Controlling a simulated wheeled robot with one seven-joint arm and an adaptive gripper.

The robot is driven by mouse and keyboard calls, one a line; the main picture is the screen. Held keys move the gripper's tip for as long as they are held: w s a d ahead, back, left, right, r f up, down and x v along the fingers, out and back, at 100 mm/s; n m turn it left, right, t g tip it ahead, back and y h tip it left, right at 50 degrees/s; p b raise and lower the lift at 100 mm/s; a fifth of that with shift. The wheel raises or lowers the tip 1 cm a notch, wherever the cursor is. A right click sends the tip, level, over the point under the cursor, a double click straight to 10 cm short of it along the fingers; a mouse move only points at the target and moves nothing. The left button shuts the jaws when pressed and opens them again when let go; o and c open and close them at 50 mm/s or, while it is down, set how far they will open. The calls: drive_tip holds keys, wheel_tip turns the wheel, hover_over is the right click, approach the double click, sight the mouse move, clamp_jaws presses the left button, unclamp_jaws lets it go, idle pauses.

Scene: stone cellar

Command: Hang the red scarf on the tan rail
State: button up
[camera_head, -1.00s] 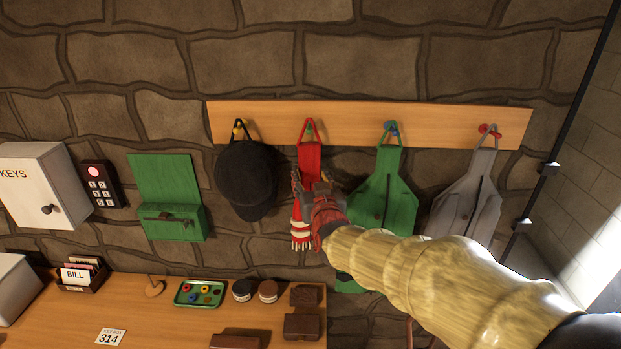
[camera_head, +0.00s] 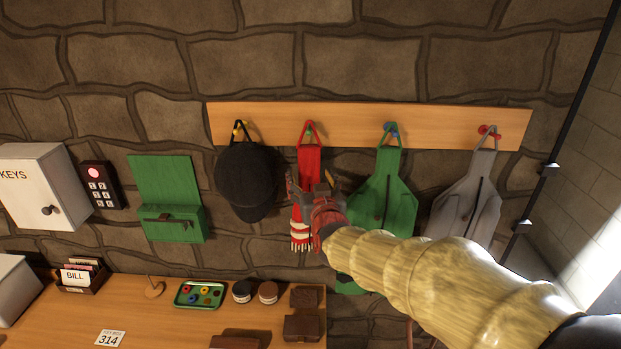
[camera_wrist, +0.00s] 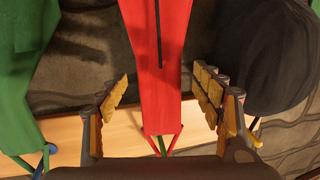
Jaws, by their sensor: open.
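The red scarf (camera_head: 309,160) hangs by a loop from a green peg on the tan rail (camera_head: 350,122), with its striped, fringed end hanging down. In the wrist view the scarf (camera_wrist: 157,60) runs between my fingers, and its loop meets the green peg over the rail (camera_wrist: 122,135). My gripper (camera_head: 311,184) is in front of the scarf, below the rail, and hides part of its middle. In the wrist view my gripper (camera_wrist: 165,95) is open, with a finger on each side of the scarf and a visible gap on both sides.
A black cap (camera_head: 246,180) hangs just left of the scarf. A green apron (camera_head: 385,195) and a grey apron (camera_head: 468,200) hang to its right. Below stands a wooden desk (camera_head: 60,325) with a green tray (camera_head: 199,294) and small items. The wall is stone.

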drive_tip(key=s+d+r, duration=0.1)
drive_tip(key=s+d, duration=0.1)
drive_tip(key=s, duration=1)
drive_tip(key=s+a+f+n+g+y, duration=0.1)
drive_tip(key=s+f+g, duration=0.35)
drive_tip(key=f, duration=0.25)
drive_tip(key=s+a+f+g, duration=0.1)
drive_tip(key=s+f+g, duration=0.2)
drive_tip(key=s+f, duration=0.3)
drive_tip(key=s+d+f+m+g+h+b, duration=0.1)
drive_tip(key=s+d+f+g+h+b, duration=0.1)
drive_tip(key=s+d, duration=0.7)
drive_tip(key=s+d+f+m+g+h+b, duration=0.1)
drive_tip(key=s+d+f+m+h+b, duration=0.1)
drive_tip(key=s+d+b, duration=0.3)
drive_tip(key=shift+s+d+f+g+b, duration=0.3)
drive_tip(key=shift+s+d+f+g, duration=0.1)
drive_tip(key=shift+s+d, duration=1.8)
